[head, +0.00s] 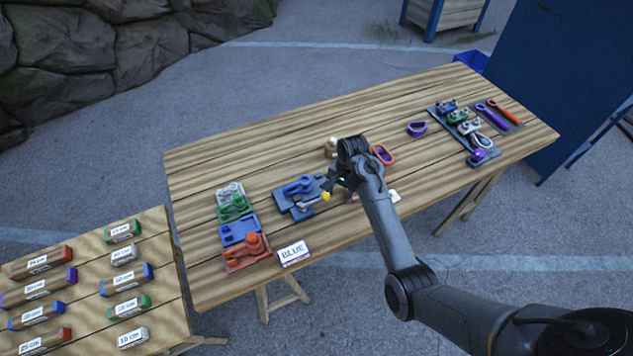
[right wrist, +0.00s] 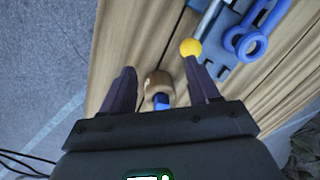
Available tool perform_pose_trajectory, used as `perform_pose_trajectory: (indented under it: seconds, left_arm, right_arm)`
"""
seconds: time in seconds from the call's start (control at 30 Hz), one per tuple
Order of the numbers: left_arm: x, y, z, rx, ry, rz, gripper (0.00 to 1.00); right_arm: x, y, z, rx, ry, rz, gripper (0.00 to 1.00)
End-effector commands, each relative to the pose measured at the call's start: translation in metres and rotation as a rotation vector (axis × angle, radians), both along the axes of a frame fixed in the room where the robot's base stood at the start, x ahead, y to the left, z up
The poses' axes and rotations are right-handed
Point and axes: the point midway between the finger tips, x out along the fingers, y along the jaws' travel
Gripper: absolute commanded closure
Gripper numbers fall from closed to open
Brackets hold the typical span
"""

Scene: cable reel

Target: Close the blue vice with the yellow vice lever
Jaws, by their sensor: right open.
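The blue vice (head: 297,189) sits on its slate-blue base on the long wooden table, left of my right gripper (head: 334,185). The round yellow end of the vice lever (head: 326,197) is right by that gripper. In the right wrist view, my right gripper (right wrist: 160,78) is open. The yellow ball (right wrist: 190,47) shows at the tip of its right-hand finger, not between the fingers; I cannot tell if they touch. A grey rod runs from the ball towards the blue vice (right wrist: 248,42). My right forearm hides part of the table. My left gripper is not in view.
A wooden piece with a blue part (right wrist: 158,92) shows between the fingers, beyond them. Colored parts in trays (head: 240,228) and a "BLUE" card (head: 293,252) are left. An orange ring (head: 384,155), purple ring (head: 417,129) and tool trays (head: 465,128) lie right.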

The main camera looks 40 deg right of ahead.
Motion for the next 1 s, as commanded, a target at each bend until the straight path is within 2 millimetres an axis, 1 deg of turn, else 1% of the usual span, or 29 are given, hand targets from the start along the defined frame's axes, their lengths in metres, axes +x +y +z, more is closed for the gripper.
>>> perform_pose_trajectory:
  seconds: [0.03,0.1,0.2,0.3,0.37,0.47,0.8,1.0]
  left_arm:
    - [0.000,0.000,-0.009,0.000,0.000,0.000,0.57]
    - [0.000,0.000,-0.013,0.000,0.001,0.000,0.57]
    - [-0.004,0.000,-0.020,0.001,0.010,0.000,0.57]
    - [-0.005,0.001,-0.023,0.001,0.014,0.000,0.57]
    - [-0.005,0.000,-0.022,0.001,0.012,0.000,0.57]
    - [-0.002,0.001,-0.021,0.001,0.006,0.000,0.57]
    - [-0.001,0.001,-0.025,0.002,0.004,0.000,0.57]
    - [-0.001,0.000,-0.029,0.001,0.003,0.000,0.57]
  right_arm:
    - [0.011,0.000,0.006,0.003,-0.027,-0.003,0.40]
    - [0.023,0.000,0.017,0.004,-0.057,-0.004,0.40]
    - [0.036,0.000,0.029,0.004,-0.088,-0.004,0.40]
    - [0.044,0.000,0.034,0.004,-0.106,-0.003,0.40]
    - [0.046,0.001,0.032,0.004,-0.109,-0.003,0.40]
    - [0.048,0.002,0.022,0.004,-0.108,-0.003,0.40]
    - [0.057,0.005,-0.032,0.003,-0.107,-0.002,0.40]
    - [0.062,0.007,-0.055,0.003,-0.108,-0.003,0.40]
